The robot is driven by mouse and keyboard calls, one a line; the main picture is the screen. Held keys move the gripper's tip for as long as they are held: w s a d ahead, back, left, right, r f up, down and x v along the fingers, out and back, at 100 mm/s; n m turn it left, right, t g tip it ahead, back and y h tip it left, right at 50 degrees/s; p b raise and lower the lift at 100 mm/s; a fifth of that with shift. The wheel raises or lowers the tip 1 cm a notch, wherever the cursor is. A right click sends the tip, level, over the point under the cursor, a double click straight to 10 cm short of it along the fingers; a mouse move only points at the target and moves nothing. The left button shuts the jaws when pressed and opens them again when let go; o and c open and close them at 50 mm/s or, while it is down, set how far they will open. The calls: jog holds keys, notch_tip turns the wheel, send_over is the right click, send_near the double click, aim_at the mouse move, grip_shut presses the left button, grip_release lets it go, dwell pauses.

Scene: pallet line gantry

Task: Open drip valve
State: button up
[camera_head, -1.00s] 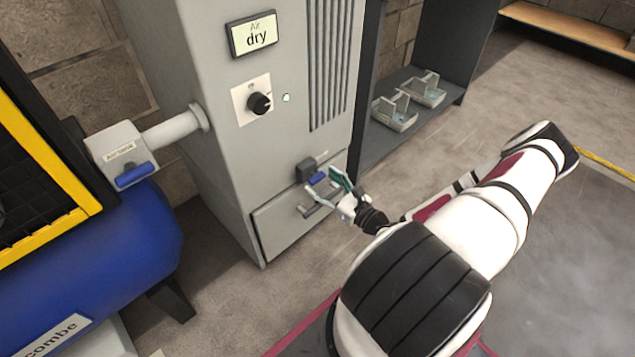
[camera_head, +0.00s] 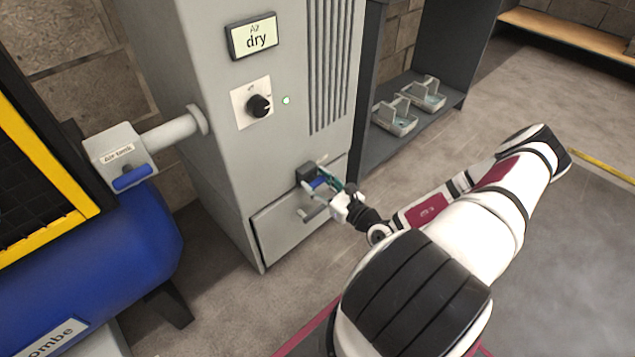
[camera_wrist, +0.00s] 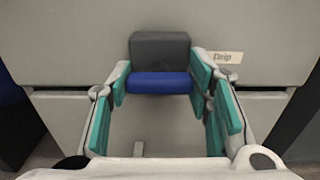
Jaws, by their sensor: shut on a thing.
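The drip valve shows in the wrist view as a dark grey block (camera_wrist: 160,50) with a blue handle (camera_wrist: 160,83) lying level across its front. A small "Drip" label (camera_wrist: 223,57) is to its right. In the head view the valve's grey block (camera_head: 306,172) sits low on the grey dryer cabinet, and my gripper partly hides its blue handle (camera_head: 319,183). My gripper (camera_wrist: 161,86) has its teal-padded fingers on both ends of the blue handle, shut on it. My gripper also shows in the head view (camera_head: 328,190), in front of the valve.
Below the valve is a drawer front (camera_head: 285,225) with a bar handle (camera_head: 314,210). The cabinet carries an "Air dry" display (camera_head: 254,36) and a black knob (camera_head: 259,104). Left is a blue tank (camera_head: 120,245) with another blue-handled valve (camera_head: 132,178). A shelf holds trays (camera_head: 395,118).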

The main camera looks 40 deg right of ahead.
jog(key=m+p, duration=0.3)
jog(key=shift+r, duration=0.15)
jog(key=m+p, duration=0.3)
jog(key=m, duration=0.2)
jog(key=shift+p, duration=0.35)
jog(key=m+p, duration=0.1)
jog(key=m, duration=0.3)
jog(key=shift+m, duration=3)
jog(key=o, duration=1.2)
jog(key=shift+f, duration=0.2)
jog(key=shift+c, duration=0.2)
